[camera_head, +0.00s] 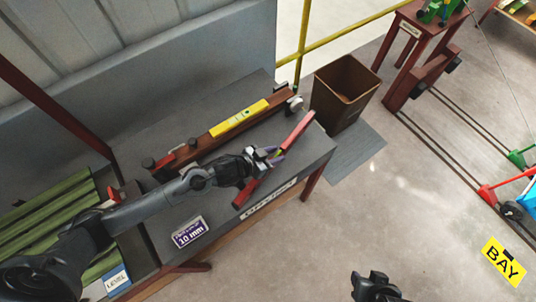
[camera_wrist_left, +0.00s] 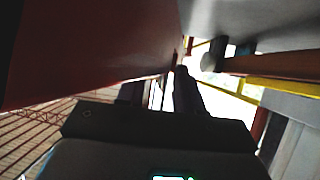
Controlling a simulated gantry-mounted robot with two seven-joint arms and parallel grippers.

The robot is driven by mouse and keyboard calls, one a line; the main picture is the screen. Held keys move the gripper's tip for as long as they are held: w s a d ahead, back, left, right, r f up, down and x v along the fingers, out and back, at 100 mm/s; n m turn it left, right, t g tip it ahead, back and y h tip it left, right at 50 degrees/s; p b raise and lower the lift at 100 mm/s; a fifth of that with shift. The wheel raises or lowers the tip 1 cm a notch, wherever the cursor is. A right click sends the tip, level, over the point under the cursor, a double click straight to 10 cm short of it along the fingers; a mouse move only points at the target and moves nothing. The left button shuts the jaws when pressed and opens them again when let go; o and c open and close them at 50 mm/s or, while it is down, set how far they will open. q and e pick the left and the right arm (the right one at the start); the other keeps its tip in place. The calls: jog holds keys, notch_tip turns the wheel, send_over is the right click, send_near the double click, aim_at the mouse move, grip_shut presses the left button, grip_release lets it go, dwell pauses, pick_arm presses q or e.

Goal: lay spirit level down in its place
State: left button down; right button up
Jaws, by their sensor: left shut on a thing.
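A long red bar, which I take to be the spirit level (camera_head: 297,132), is held in my left gripper (camera_head: 268,156), slanting over the right end of the grey bench. The gripper is shut around its middle and hides part of it. In the left wrist view a large red surface (camera_wrist_left: 90,45) fills the upper left, beside the dark fingers of my left gripper (camera_wrist_left: 160,90). My right gripper (camera_head: 372,287) is partly in view at the bottom, dark and apart from the bench.
A brown bar with a yellow label (camera_head: 240,118) lies along the back of the bench (camera_head: 245,92). A small purple-and-white 10 mm box (camera_head: 189,231) sits near the front edge. A brown open bin (camera_head: 345,93) stands beyond the right end. Yellow railing (camera_head: 340,42) runs behind.

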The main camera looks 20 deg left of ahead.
pick_arm(q)
jog(key=s+d+r, duration=0.2)
jog(key=d+r, duration=0.3)
jog(key=d, duration=0.3)
jog(key=s+a+r+n+t+y, duration=0.2)
jog(key=a+r+n+y, duration=0.4)
jog(key=a+r, duration=0.65)
notch_tip(320, 180, up, 16)
jog(key=s+a+p, duration=0.1)
jog(key=s+p, duration=0.1)
jog(key=p, duration=2.5)
jog(key=shift+s+a+f, duration=0.2)
jog(key=shift+s+a, duration=0.05)
jog(key=shift+a, duration=0.05)
